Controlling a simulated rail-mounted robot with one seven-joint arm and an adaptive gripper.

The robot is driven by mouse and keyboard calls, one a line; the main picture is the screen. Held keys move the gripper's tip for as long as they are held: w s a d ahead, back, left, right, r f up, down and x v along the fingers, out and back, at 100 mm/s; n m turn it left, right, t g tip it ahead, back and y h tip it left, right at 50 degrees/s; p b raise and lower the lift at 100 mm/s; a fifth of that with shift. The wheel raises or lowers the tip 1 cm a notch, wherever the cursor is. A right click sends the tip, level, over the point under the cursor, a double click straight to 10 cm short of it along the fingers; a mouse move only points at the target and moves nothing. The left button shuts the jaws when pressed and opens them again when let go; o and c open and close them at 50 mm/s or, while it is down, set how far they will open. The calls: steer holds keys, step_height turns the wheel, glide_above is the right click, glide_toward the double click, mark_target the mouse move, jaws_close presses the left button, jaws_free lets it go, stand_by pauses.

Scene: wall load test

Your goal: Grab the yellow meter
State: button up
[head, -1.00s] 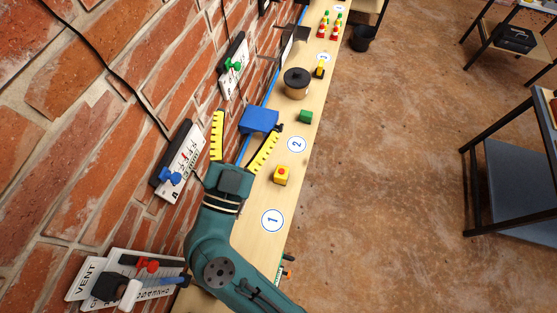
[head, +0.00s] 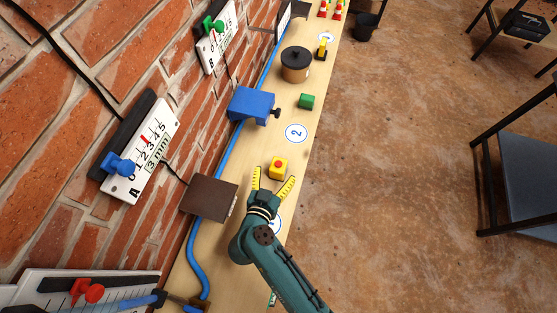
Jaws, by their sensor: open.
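No thing clearly reads as a yellow meter; two small yellow things show on the shelf. A yellow block (head: 278,168) with a red top sits just beyond the 1 mark. A yellow thing with a dark lower part (head: 322,47) is farther back, beside the brown pot; its details are too small to tell. My gripper (head: 275,177) has two yellow, black-ticked fingers spread open, with nothing held. Its tips are at the near side of the yellow block, one toward each side; whether they touch it I cannot tell.
The narrow shelf (head: 315,115) runs along the brick wall. Wall gauge A (head: 140,150) is at left.

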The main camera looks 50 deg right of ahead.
mark_target(278, 168)
steer(key=b+x, duration=0.1)
steer(key=x, duration=0.1)
steer(key=f+b+x, duration=0.1)
steer(key=x, duration=0.2)
steer(key=shift+a, duration=0.15)
steer(key=shift+w+d, duration=0.25)
steer(key=shift+d, duration=0.15)
steer(key=shift+c, duration=0.3)
